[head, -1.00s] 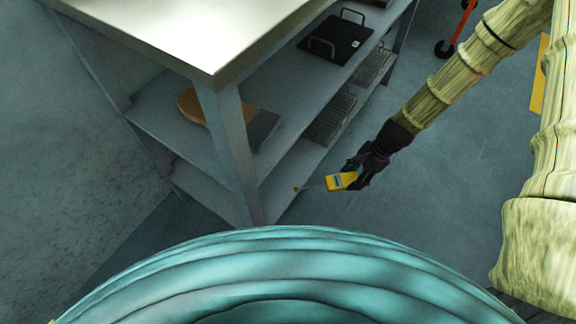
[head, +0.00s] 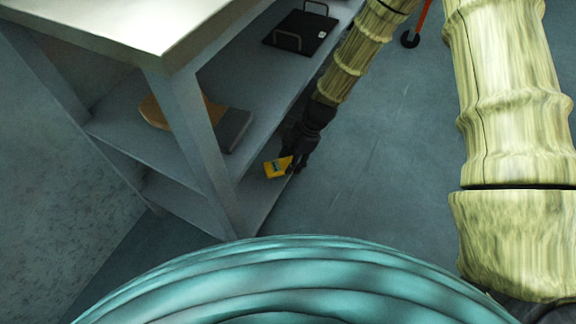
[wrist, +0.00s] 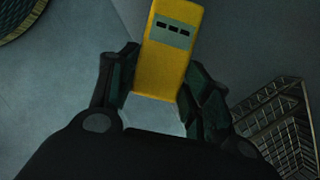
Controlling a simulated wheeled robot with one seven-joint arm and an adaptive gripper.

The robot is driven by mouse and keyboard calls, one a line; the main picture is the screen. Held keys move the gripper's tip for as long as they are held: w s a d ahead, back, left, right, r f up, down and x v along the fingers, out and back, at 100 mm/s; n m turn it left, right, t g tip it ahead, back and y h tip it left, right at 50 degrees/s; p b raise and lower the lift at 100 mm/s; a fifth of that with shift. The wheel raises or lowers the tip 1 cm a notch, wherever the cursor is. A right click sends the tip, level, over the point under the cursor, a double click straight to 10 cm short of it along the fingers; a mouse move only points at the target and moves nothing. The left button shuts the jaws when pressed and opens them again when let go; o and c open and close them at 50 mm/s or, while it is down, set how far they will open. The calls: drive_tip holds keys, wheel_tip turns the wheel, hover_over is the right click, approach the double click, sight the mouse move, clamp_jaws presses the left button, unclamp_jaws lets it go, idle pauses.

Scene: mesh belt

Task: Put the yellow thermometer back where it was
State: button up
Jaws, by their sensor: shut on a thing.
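The yellow thermometer (head: 277,168) is in my gripper (head: 296,160), at the front edge of the shelving unit's lowest shelf (head: 256,201). In the wrist view the yellow thermometer (wrist: 167,50) stands between the two fingers of my gripper (wrist: 160,85), with its grey display facing the camera. The fingers touch its lower sides.
A black tray with handles (head: 301,33) and a brown and grey object (head: 222,128) lie on the middle shelf. A wire rack (wrist: 275,125) is at the right of the wrist view. A corner post (head: 195,140) stands left of my gripper.

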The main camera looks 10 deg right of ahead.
drive_tip(key=shift+w+a+f, duration=0.1)
drive_tip(key=shift+w+a, duration=0.05)
drive_tip(key=shift+a, duration=0.2)
wheel_tip(320, 180, down, 4)
drive_tip(key=b, duration=0.2)
drive_tip(key=shift+w+a+r+b, duration=0.1)
drive_tip(key=shift+a+r+b, duration=0.1)
drive_tip(key=shift+b, duration=0.15)
drive_tip(key=shift+r, duration=0.1)
drive_tip(key=o, duration=1.1)
drive_tip(key=p+v, duration=0.4)
drive_tip(key=v, duration=0.8)
drive_tip(key=shift+p, duration=0.35)
